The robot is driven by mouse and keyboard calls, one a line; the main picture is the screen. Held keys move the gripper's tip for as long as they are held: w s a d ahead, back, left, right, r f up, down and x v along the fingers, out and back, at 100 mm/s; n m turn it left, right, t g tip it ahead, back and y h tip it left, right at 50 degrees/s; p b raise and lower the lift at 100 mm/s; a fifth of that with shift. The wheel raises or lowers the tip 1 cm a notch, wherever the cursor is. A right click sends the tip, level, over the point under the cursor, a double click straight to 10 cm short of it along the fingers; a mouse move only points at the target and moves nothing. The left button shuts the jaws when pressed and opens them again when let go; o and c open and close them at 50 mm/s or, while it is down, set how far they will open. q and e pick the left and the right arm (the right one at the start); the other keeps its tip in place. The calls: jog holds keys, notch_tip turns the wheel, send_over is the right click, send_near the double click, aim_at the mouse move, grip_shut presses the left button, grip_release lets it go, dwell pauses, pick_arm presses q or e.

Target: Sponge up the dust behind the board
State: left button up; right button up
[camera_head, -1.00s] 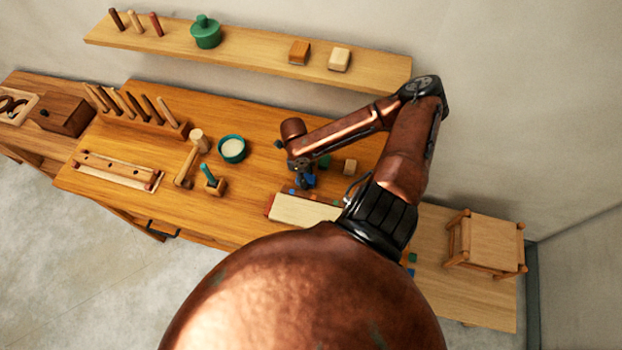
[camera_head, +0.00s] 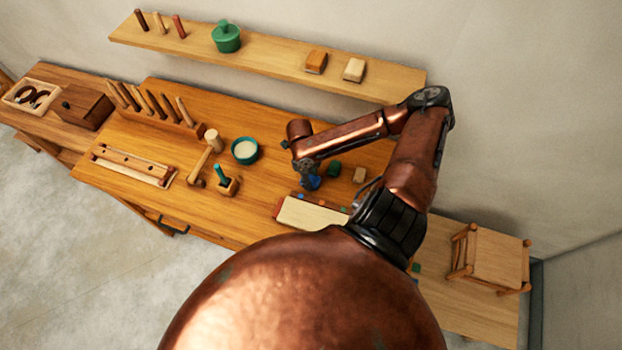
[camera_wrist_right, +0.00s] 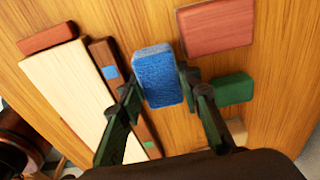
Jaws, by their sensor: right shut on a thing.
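My right gripper (camera_wrist_right: 158,88) is shut on a blue sponge (camera_wrist_right: 155,68), held between its two fingers. In the head view the sponge (camera_head: 312,183) is low over the workbench, just behind the pale board (camera_head: 312,212). In the wrist view the board (camera_wrist_right: 75,90) lies left of the sponge, with a dark brown strip (camera_wrist_right: 107,55) along its edge. The strip bears small coloured squares. I cannot make out dust on the wood; the sponge and fingers hide part of it. My left gripper is not in view.
A green block (camera_head: 333,169) and a tan block (camera_head: 360,175) stand near the sponge. A reddish block (camera_wrist_right: 215,27) shows in the wrist view. A teal bowl (camera_head: 245,151), a mallet (camera_head: 207,155) and a peg rack (camera_head: 165,117) are left. A shelf (camera_head: 280,62) hangs behind.

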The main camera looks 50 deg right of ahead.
jog(key=shift+r+p, duration=2.15)
jog(key=shift+f, duration=0.1)
